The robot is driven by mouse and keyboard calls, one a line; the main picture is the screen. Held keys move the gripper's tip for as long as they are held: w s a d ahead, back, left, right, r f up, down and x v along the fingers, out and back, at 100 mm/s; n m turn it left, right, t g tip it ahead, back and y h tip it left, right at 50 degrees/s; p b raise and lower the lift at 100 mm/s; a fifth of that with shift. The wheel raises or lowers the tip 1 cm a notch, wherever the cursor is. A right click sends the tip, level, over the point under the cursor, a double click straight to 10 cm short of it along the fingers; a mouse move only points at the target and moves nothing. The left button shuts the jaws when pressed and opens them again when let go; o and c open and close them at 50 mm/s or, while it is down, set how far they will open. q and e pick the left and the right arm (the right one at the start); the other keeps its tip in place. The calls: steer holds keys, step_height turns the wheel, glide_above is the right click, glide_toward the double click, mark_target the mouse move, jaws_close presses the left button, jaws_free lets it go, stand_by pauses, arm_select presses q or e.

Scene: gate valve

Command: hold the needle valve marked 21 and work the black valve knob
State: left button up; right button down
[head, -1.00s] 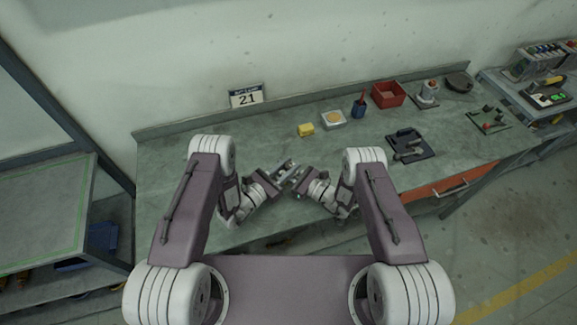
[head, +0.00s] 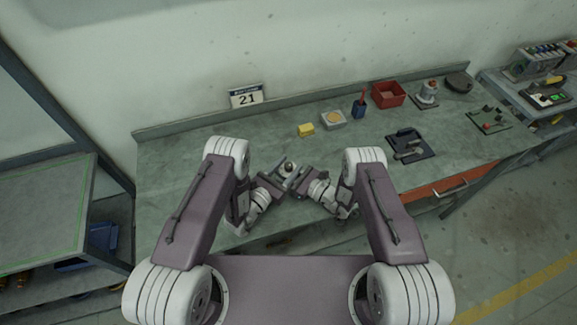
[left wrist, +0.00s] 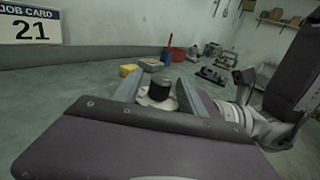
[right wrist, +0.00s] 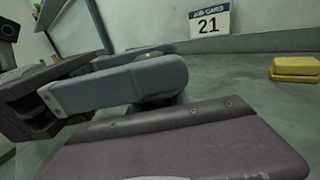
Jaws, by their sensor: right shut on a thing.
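The needle valve (left wrist: 157,101) has a pale metal body with a round black knob (left wrist: 161,87) on top. In the head view the valve (head: 288,166) is small and partly hidden between my grippers. My left gripper (left wrist: 160,80) has its two fingers on either side of the knob, with gaps showing; it is open. My right gripper (head: 298,178) is shut on the valve from the right. In the right wrist view its grey fingers (right wrist: 130,82) hide the valve. A job card (head: 246,97) reading 21 stands at the bench's back edge; any mark on the valve is not visible.
A dark plate with a fixture (head: 410,146) lies further right. The bench's left part is clear.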

mark_target(288, 165)
arm_select(q)
step_height(288, 165, up, 10)
stand_by(0.4)
